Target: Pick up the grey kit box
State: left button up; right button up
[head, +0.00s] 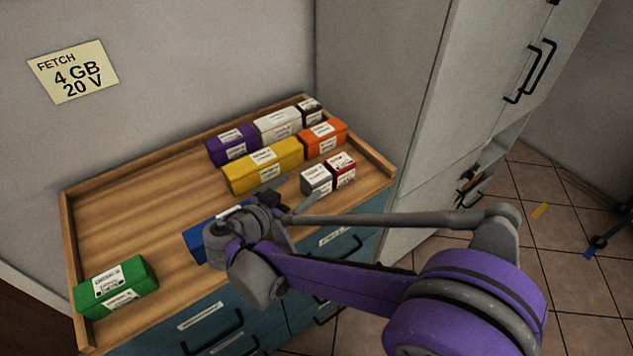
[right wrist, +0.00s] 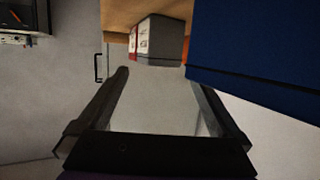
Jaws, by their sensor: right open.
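The grey kit box (head: 316,181) is a small box with a white label near the front right of the wooden worktop (head: 150,213). It stands right beside a small red box (head: 341,170). My right gripper (head: 297,190) is open and empty, just left of the grey box and close to it. In the right wrist view the grey box (right wrist: 165,38) shows just beyond the open fingers (right wrist: 157,78), apart from them. My left gripper is not in view.
A blue box (head: 196,244) lies partly hidden behind my right gripper; it fills the upper right of the wrist view (right wrist: 262,45). Yellow (head: 262,168), orange (head: 322,139), purple (head: 231,146) and white (head: 277,124) boxes stand behind. A green box (head: 116,287) stands front left.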

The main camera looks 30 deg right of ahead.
aim_at(310, 181)
jog(key=x, duration=0.6)
jog(key=shift+s, duration=0.2)
jog(key=c, duration=1.5)
